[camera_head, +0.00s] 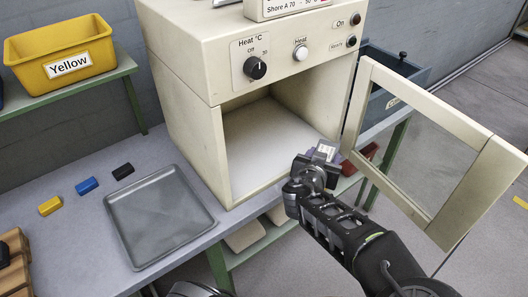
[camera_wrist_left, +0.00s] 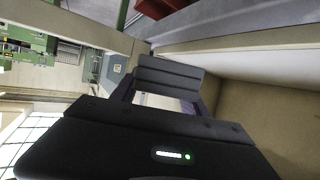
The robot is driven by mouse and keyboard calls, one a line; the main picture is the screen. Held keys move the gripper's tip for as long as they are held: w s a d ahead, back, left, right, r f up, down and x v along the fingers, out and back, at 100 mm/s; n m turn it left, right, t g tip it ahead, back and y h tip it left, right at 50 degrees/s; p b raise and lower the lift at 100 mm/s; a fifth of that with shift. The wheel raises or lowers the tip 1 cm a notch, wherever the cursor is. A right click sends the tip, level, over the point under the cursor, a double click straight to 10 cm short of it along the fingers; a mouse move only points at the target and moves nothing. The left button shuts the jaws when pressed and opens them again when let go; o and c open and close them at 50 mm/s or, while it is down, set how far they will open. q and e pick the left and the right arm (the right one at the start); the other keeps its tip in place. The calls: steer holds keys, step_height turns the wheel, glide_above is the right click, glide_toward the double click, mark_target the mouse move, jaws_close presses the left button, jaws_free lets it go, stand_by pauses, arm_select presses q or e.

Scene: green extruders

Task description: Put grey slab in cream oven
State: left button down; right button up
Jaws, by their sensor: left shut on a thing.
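The cream oven (camera_head: 185,62) stands at the back centre, its mouth open to a pale, empty-looking floor (camera_head: 265,145). Its windowed door (camera_head: 365,95) is swung wide to the right. My left gripper (camera_head: 318,160) is at the right front of the mouth, close to the door's hinge side. In the left wrist view the gripper (camera_wrist_left: 168,88) is shut on a dark grey block, which I take as the grey slab (camera_wrist_left: 168,72). In the head view the slab is hidden by the gripper. My right gripper is not in view.
A grey tray (camera_head: 160,215) lies on the table left of the oven. Yellow (camera_head: 50,205), blue (camera_head: 87,185) and black (camera_head: 123,171) slabs lie beside it. A yellow bin (camera_head: 62,50) stands on a shelf. A red thing (camera_head: 365,158) is right of the oven mouth.

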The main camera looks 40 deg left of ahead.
mark_target(288, 158)
arm_select(q)
steer(key=a+f+n+y+b, duration=0.1)
steer(key=a+f+n+y, duration=0.1)
steer(key=a, duration=0.1)
steer(key=a+f+n+g+y+b, duration=0.1)
steer(key=a, duration=0.1)
steer(key=shift+w+a+y+b, duration=0.1)
steer(key=shift+a+y+b, duration=0.15)
steer(key=shift+y+b, duration=0.15)
steer(key=a+n+g+y+b, duration=0.1)
steer(key=a+n, duration=0.1)
steer(key=a+n+g+y+b, duration=0.1)
steer(key=a+n+g+y, duration=0.1)
steer(key=a, duration=0.1)
steer(key=shift+s+a+r, duration=0.15)
steer(key=shift+s+r, duration=0.05)
steer(key=s+a+r+n+g+y+b, duration=0.3)
steer(key=a+r+n+g, duration=0.2)
steer(key=a+r, duration=0.4)
steer(key=shift+s, duration=0.35)
steer(key=shift+a+f, duration=0.1)
steer(key=shift+f, duration=0.05)
step_height(288, 158, down, 6)
steer(key=shift+f+b, duration=0.1)
steer(key=shift+b, duration=0.5)
